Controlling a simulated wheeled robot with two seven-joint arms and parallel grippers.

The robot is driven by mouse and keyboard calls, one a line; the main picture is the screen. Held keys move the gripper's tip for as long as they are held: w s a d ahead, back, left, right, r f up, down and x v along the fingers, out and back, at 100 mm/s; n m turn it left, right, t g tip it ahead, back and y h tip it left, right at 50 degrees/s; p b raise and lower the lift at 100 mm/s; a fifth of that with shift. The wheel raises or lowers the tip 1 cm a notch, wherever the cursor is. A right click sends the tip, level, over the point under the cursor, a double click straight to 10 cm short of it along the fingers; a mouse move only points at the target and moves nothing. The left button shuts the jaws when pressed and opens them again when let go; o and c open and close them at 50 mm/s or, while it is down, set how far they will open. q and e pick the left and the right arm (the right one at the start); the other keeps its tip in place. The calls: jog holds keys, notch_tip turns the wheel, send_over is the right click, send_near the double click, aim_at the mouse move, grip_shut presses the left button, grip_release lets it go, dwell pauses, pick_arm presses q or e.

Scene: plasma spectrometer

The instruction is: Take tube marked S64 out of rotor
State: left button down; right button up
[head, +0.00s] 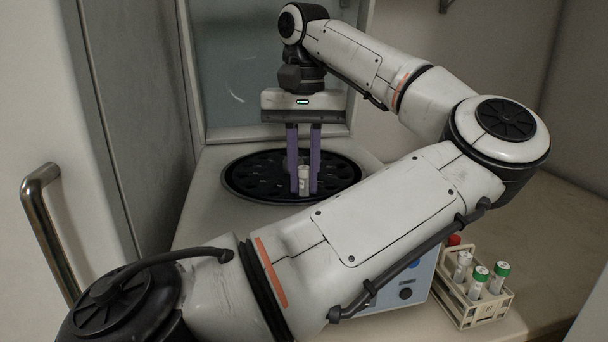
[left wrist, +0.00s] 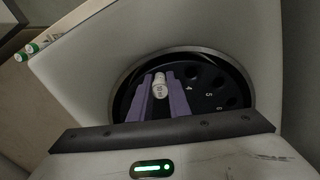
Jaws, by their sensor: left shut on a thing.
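My left gripper (head: 304,188) points down over the black rotor (head: 240,182) in the head view. Its two purple fingers are shut on a white-capped tube (head: 304,174), which stands upright between them. In the left wrist view the tube (left wrist: 160,86) shows between the fingers, with dark marking on it too small to read. The rotor (left wrist: 205,98) shows round holes with numbers beside them in that view. I cannot tell whether the tube's lower end is still inside a rotor hole. My right gripper is not in view.
A pale rack (head: 467,314) at the lower right holds several tubes with green, white and red caps. A blue-grey device (head: 412,285) with a knob stands beside it, partly behind my arm. A metal handle (head: 45,225) is at the left. The counter right of the rotor is mostly hidden by my arm.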

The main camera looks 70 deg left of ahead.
pick_arm(q)
jog(key=shift+r, duration=0.15)
jog(key=shift+r+p, duration=1.1)
jog(key=shift+r, duration=0.2)
jog(key=shift+r+p, duration=2.05)
jog(key=shift+r, duration=0.45)
